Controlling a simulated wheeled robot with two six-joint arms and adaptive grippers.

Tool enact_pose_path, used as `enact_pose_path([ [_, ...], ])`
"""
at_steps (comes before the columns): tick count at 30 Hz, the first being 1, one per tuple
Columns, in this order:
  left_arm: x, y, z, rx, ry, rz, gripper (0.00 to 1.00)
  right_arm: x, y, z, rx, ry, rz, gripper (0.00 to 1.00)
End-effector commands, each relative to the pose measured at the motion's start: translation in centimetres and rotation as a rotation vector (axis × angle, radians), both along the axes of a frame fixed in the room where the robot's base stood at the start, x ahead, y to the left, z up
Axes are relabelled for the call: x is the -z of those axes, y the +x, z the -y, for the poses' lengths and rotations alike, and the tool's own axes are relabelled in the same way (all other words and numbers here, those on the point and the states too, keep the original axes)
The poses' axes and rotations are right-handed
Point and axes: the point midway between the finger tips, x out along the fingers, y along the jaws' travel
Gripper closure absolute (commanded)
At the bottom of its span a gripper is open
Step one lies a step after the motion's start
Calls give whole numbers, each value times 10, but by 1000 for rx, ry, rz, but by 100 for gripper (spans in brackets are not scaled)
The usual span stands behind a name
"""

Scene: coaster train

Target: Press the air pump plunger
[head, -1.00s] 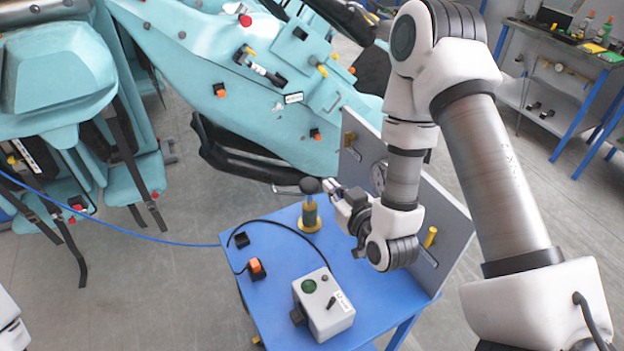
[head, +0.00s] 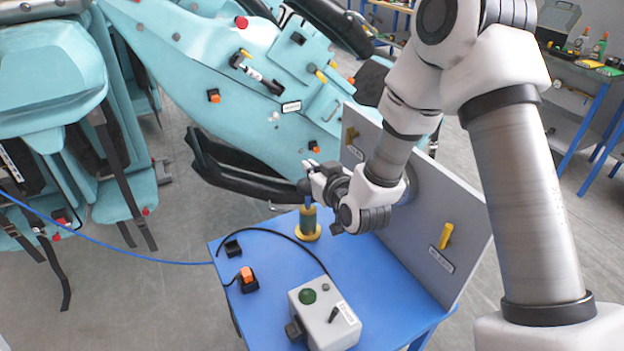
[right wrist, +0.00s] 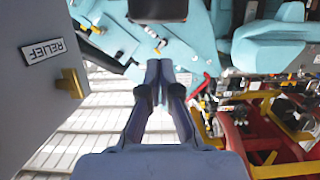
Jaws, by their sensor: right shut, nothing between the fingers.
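The air pump (head: 308,222) stands upright on the blue table, with a greenish body and a round yellow base. Its dark plunger knob (head: 303,186) sits above the body on a short bluish stem. My right gripper (head: 309,168) is shut and empty, beside and slightly above the knob in the head view. Whether its fingers touch the knob cannot be told. The wrist view shows the two closed fingertips (right wrist: 159,68) together, and the pump does not show there. My left gripper is out of view.
The blue table (head: 275,270) also holds a grey control box (head: 325,312) with a green button, an orange switch (head: 247,275) and a black cable. A grey panel (head: 420,225) with yellow levers stands at its right side. A teal coaster car (head: 240,90) is close behind.

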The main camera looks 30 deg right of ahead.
Motion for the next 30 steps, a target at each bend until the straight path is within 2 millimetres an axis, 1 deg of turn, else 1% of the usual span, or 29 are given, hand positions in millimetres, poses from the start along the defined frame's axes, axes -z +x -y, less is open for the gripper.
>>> enact_pose_path([
  [1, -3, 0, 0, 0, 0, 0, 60, 11, -2, 0, 0, 1, -10, 100],
  [3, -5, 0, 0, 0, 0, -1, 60, 20, -2, 0, 0, -1, -7, 100],
  [6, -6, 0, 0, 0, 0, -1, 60, 28, -1, 0, 0, 0, -5, 100],
  [17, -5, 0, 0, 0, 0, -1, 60, 32, -2, 0, 0, 0, -2, 100],
  [20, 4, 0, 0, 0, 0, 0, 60, 42, -2, 0, 0, 1, -2, 100],
  [24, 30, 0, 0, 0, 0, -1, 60, 70, -2, 0, 0, 1, -6, 100],
  [27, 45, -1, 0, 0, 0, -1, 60, 88, -3, 0, 0, 1, -8, 100],
  [30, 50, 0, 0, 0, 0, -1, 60, 93, -3, 0, -1, 2, -9, 100],
])
